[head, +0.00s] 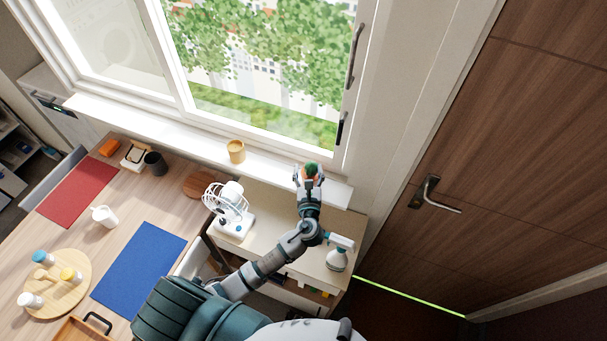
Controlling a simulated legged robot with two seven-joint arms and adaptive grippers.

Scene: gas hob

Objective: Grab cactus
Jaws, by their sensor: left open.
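The cactus (311,167) is a small green plant at the right end of the white window sill, and an orange-red patch, seemingly its pot, shows just below it. My left gripper (309,173) is at the cactus, with its fingers apart on either side of the pot. The gripper is open, and I cannot tell whether a finger touches the pot. The lower part of the pot is hidden by the gripper. My right gripper is not in view.
The window (255,70) is behind the sill, and a wooden door (520,170) is at right.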

